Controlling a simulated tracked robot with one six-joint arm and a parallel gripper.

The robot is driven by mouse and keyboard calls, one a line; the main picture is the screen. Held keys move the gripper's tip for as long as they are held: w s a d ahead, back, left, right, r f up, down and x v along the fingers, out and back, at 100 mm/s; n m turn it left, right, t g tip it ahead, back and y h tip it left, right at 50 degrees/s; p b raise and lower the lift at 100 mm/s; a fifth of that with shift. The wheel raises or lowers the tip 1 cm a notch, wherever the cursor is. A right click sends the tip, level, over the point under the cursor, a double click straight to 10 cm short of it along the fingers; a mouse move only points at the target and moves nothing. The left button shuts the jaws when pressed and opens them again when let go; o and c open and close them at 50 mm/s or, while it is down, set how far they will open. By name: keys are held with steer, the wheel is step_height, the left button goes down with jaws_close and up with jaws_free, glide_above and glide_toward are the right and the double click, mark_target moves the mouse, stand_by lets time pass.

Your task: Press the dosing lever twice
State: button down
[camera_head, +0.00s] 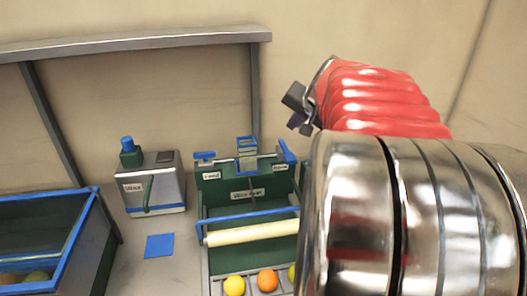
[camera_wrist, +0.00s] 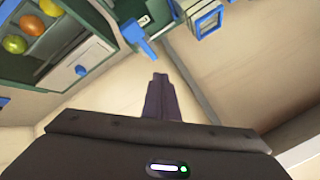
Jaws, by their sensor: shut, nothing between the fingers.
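A grey metal box (camera_head: 170,185) with a label that seems to read "Wax" stands on the counter at left in the head view. A green lever (camera_head: 148,195) hangs on its front, and a green piece with a blue cap (camera_head: 128,144) sits on its top left. I take the green lever to be the dosing lever. My gripper (camera_head: 294,108) is raised high, well to the right of the box and apart from it. In the wrist view its dark fingers (camera_wrist: 160,82) are closed together and empty. The wax box is not clearly in the wrist view.
A green sorting machine (camera_head: 213,185) with blue levers and a cream roller (camera_head: 252,233) stands in the middle. Yellow and orange fruit (camera_head: 267,280) lie before it. A blue-rimmed crate (camera_head: 72,235) is at left. A blue square (camera_head: 160,246) lies on open counter.

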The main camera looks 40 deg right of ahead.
mark_target(292, 160)
steer(key=shift+f, duration=3.95)
steer(key=shift+f, duration=0.1)
steer(key=shift+s+f, duration=0.15)
steer(key=shift+f, duration=0.15)
